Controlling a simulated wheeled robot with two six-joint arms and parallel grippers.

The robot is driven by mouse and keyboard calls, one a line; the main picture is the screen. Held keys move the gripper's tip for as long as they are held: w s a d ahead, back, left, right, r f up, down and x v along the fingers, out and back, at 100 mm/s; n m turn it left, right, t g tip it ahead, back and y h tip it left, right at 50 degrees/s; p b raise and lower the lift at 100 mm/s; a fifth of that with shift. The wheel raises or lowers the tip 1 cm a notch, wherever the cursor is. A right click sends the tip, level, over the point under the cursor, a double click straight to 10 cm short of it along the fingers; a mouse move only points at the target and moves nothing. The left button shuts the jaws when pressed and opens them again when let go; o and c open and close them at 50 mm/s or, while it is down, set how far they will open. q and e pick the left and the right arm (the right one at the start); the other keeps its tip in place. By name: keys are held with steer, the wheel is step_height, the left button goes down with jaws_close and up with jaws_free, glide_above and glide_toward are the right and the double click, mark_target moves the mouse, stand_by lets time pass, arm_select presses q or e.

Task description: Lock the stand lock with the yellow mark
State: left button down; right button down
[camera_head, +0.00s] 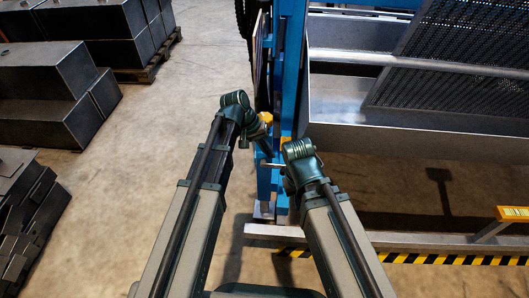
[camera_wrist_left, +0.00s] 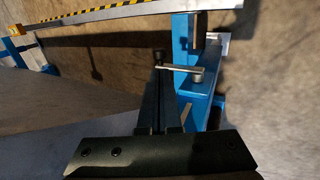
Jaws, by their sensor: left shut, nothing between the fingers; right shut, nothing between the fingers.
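A blue stand post (camera_head: 292,70) rises in the middle of the head view, with orange-yellow pieces (camera_head: 267,118) partly hidden by my wrists. A metal lever (camera_wrist_left: 180,68) with a round pivot sits at the blue stand in the left wrist view; it looks like the stand lock's handle. No yellow mark on the lever is clear. My left gripper (camera_head: 268,150) is shut and empty, pointing down beside the post; in the wrist view its fingertips (camera_wrist_left: 163,72) are close to the lever's end. Contact is unclear. My right gripper (camera_head: 286,184) is shut and empty, low by the post, partly hidden by its wrist.
A grey metal trough (camera_head: 400,125) with a perforated screen (camera_head: 460,60) stands right of the post. A rail with yellow-black striping (camera_head: 430,259) runs along the lower right. Dark blocks (camera_head: 45,85) stand at the left. Concrete floor (camera_head: 150,140) between is clear.

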mark_target(281, 170)
arm_select(q)
steer(key=b+x, duration=0.6)
steer(key=x, duration=0.1)
steer(key=shift+d+f, duration=0.1)
steer(key=shift+f, duration=0.25)
steer(key=shift+d, duration=0.1)
steer(key=shift+d+f+y, duration=0.3)
steer(key=shift+f+y, duration=0.1)
steer(key=shift+y, duration=0.5)
steer(key=f+y, duration=0.1)
steer(key=y, duration=0.1)
steer(key=shift+d+f+y, duration=0.25)
steer(key=shift+f+y, duration=0.05)
steer(key=shift+f, duration=0.1)
step_height(281, 170, down, 2)
steer(key=shift+f+y+b, duration=0.1)
steer(key=shift+y+b, duration=0.2)
steer(key=shift+b, duration=0.95)
steer(key=shift+y, duration=0.6)
steer(key=shift+a+f+b, duration=0.5)
steer(key=shift+f+b, duration=0.25)
steer(key=shift+a+f+b, duration=0.45)
steer(key=shift+f+b, duration=0.3)
steer(key=shift+a+f+b, duration=0.5)
steer(key=shift+f+b, duration=0.25)
steer(key=shift+a, duration=0.15)
